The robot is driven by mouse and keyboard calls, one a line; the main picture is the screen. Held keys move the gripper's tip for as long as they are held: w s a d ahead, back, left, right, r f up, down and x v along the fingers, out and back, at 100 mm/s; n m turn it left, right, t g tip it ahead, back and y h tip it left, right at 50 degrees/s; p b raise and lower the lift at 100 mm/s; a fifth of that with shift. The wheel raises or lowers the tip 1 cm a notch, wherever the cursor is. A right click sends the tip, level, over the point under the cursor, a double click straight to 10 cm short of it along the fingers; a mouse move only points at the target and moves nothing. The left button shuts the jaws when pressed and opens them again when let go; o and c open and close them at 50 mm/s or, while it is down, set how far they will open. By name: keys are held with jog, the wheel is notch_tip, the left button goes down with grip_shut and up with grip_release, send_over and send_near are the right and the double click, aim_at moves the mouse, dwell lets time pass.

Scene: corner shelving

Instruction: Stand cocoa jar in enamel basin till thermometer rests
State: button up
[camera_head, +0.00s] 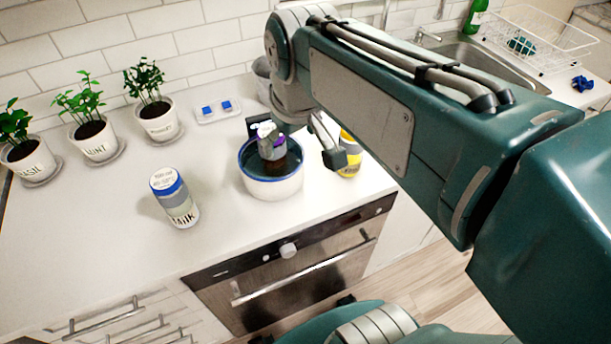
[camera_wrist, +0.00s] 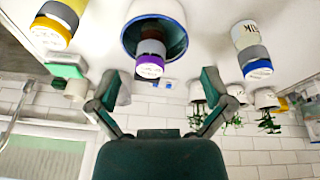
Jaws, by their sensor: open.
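A white enamel basin with a blue rim (camera_head: 287,188) stands on the counter; it also shows at the top of the wrist view (camera_wrist: 176,47). A grey jar with a purple band and pale lid (camera_head: 271,146) stands inside it, and shows in the wrist view (camera_wrist: 150,62). Its label is unreadable, so I cannot confirm it is the cocoa jar. My gripper (camera_head: 297,142) is open above and behind the basin. In the wrist view the fingers (camera_wrist: 162,88) are spread wide, apart from the jar, with nothing between them. I cannot identify a thermometer.
A milk jar with a blue band (camera_head: 176,200) stands left of the basin, a yellow-and-grey jar (camera_head: 350,154) right. Several potted herbs (camera_head: 97,141) line the wall. The front-left counter is clear.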

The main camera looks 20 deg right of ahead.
jog(key=s+f+m+t, duration=0.2)
jog(key=s+f, duration=0.2)
jog(key=s, duration=0.4)
jog(key=shift+f, duration=0.25)
